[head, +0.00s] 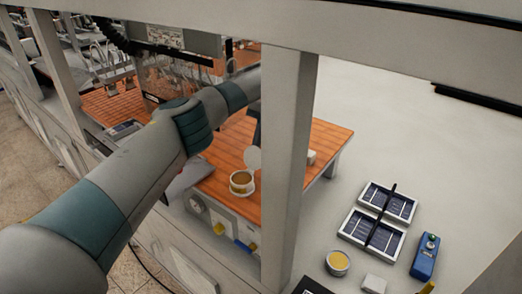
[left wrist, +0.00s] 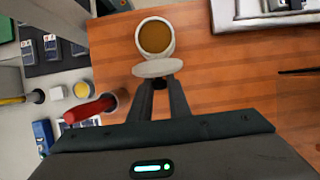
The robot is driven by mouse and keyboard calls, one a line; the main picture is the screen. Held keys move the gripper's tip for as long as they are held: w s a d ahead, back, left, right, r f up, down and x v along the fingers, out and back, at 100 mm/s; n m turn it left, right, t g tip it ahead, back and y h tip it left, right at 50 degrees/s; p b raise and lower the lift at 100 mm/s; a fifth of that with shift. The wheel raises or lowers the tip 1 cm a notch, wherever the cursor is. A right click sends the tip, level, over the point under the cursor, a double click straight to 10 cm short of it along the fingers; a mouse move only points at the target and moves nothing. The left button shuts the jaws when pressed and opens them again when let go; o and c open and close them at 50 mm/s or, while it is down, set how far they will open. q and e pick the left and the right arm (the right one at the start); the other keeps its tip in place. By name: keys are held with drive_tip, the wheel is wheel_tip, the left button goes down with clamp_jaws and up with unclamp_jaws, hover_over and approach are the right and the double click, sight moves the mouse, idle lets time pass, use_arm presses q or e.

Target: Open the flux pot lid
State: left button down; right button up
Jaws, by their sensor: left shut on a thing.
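The flux pot (head: 241,184) is a small pale cup with amber contents, standing on the orange-brown wooden surface. Its round pale lid (head: 253,158) stands raised at the pot's rim, and the contents show. In the left wrist view the pot (left wrist: 155,38) is open at the top, with the lid (left wrist: 157,68) tilted up on its near side. My left gripper (left wrist: 160,84) has its fingertips together at the lid's near edge, shut on it. In the head view a post hides most of that gripper. My right gripper is not in view.
A pale upright post (head: 287,160) stands in front of the wooden surface (head: 331,137). On the grey table are dark-celled trays (head: 368,233), another yellow-filled pot (head: 338,262) and a blue device (head: 425,258). A red-handled thing (left wrist: 92,109) lies near the left wrist.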

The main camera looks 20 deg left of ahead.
use_arm(q)
drive_tip(key=shift+f, duration=0.2)
drive_tip(key=c, duration=1.7)
unclamp_jaws()
drive_tip(key=shift+r, duration=0.15)
